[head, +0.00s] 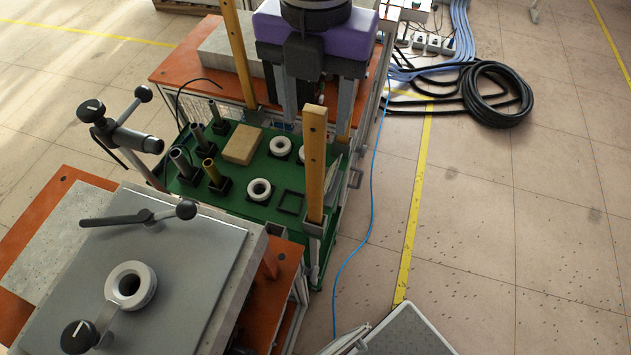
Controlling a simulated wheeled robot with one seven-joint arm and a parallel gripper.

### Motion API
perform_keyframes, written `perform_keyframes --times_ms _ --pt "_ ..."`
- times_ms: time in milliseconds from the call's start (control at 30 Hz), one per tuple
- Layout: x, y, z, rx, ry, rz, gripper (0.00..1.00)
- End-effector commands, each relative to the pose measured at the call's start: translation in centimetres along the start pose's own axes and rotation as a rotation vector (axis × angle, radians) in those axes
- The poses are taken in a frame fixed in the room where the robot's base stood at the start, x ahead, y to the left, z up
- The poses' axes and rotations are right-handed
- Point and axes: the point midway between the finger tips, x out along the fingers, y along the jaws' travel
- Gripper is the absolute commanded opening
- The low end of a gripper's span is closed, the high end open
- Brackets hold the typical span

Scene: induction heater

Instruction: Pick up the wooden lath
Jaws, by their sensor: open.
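A wooden lath (315,165) stands upright at the front right corner of the green table (222,200), its foot in a grey holder. A second wooden lath (239,55) stands upright at the table's back left. My gripper (316,122), under a purple and black body, points down over the back right of the table. Its two grey fingers are wide apart and hold nothing.
The green table carries a wooden block (243,144), white rings (260,190) and several upright tubes (181,162). A grey machine (185,260) with black-knobbed levers stands at front left.

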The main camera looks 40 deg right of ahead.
Motion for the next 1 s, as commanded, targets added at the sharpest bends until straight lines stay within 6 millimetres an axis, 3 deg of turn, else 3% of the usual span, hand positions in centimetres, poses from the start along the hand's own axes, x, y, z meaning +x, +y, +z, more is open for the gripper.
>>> perform_keyframes --times_ms 400,667,933,1000 --pt "4.7 0.0 -0.5 -0.002 0.003 0.0 0.53" --pt "5.0 0.0 -0.4 -0.002 0.001 0.001 0.53" --pt "4.9 0.0 -0.4 -0.002 0.001 0.001 0.0" --pt "4.9 0.0 -0.4 -0.002 0.001 0.001 0.0"
